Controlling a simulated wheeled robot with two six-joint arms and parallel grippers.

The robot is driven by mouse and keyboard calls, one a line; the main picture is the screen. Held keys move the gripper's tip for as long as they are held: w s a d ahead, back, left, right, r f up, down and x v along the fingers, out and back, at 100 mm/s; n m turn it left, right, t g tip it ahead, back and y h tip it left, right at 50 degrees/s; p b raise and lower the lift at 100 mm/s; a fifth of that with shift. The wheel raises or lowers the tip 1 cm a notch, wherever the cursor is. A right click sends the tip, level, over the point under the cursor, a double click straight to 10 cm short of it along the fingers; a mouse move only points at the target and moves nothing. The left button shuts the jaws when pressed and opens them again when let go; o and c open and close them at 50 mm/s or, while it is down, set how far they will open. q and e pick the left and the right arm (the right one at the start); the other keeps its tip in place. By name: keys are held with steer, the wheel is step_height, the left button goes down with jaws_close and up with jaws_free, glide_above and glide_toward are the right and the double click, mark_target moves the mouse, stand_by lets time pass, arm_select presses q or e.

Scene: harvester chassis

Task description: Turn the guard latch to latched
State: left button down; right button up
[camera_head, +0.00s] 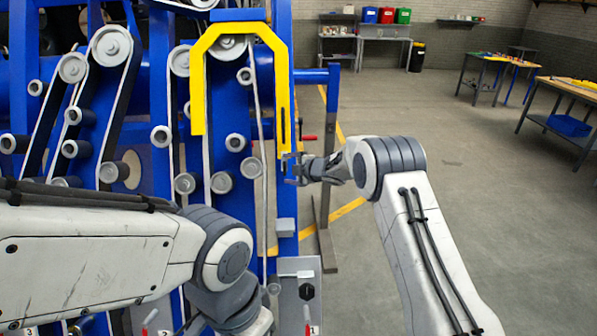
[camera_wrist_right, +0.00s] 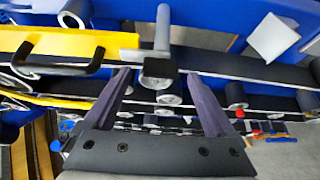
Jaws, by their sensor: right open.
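The yellow guard (camera_head: 237,30) is an angular arch over the belts and rollers of the blue machine; its right leg carries a black handle, also in the right wrist view (camera_wrist_right: 58,62). My right gripper (camera_head: 293,172) is at the lower end of that leg, by the blue post. In the wrist view the fingers (camera_wrist_right: 153,78) are open, with a grey bar with a dark end block (camera_wrist_right: 158,72) between or just beyond their tips. This may be the guard latch; contact and its setting cannot be told. My left arm crosses the lower left; its fingers are out of view.
The blue post (camera_head: 284,190) carries a grey block (camera_head: 286,228). A red-handled part (camera_head: 308,138) sits close behind my right gripper. A grey panel (camera_head: 300,290) with a black knob stands below. Open floor lies to the right, with benches farther off.

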steer(key=b+v, duration=0.3)
steer(key=v, duration=0.6)
steer(key=s+a+r+m+g+h+b, duration=0.1)
steer(key=s+a+m+h, duration=0.1)
steer(key=s+m, duration=0.3)
steer(key=s+a+r+m+h, duration=0.1)
steer(key=s+a+m+h, duration=0.1)
steer(key=s, duration=0.6)
steer(key=s+f+m+g, duration=0.2)
steer(key=s+g, duration=0.1)
steer(key=s, duration=0.9)
steer(key=s+d+f+m+g+h+b, duration=0.1)
steer(key=s+f+m+g, duration=0.1)
steer(key=s, duration=1)
steer(key=s+d+f+m+g+h, duration=0.1)
steer(key=s+f+m+g, duration=0.1)
steer(key=s, duration=1.1)
steer(key=m+g, duration=0.1)
steer(key=g, duration=0.1)
steer(key=shift+d+m+g+b, duration=0.2)
steer(key=shift+m+g+b, duration=0.1)
